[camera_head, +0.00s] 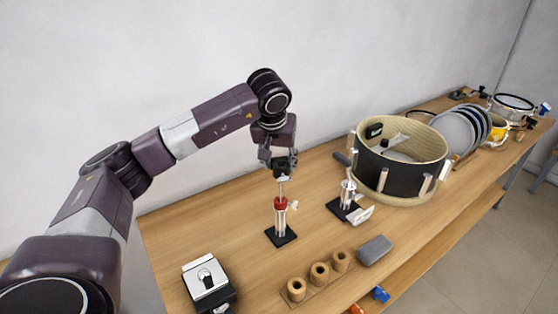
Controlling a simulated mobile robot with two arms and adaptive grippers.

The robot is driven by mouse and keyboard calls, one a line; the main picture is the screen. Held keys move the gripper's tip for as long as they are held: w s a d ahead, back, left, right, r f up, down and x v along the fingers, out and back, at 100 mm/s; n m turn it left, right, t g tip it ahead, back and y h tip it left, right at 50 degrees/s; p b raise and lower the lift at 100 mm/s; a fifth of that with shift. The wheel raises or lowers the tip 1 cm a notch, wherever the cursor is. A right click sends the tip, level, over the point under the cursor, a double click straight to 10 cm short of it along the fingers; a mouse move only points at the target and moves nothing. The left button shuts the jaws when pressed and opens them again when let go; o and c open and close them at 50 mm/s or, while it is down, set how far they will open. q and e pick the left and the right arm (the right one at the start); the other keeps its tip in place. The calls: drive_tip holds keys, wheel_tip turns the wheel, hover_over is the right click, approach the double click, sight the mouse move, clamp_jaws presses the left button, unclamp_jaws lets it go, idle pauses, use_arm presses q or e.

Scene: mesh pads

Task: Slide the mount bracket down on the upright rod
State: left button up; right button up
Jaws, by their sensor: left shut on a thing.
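The upright rod (281,189) is a thin light rod rising from a metal stand (281,220) with a black square base and a red collar (281,203). My left gripper (281,168) points down over the rod from above. It is shut on a small dark piece at the rod's upper end, which looks like the mount bracket (283,175). The fingers hide much of this piece, so I cannot tell exactly how it sits on the rod. My right gripper is not in view.
A second short metal stand (347,194) is to the right, near an open drum shell (400,175). Cymbals (456,132) stand at the far right.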

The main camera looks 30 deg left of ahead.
use_arm(q)
drive_tip(key=shift+f+b, duration=2.95)
drive_tip(key=shift+f, duration=1.55)
drive_tip(key=o, duration=1.3)
drive_tip(key=shift+o, duration=0.2)
drive_tip(key=v, duration=1.2)
drive_tip(key=shift+s+d+f, duration=0.1)
drive_tip(key=shift+f, duration=0.1)
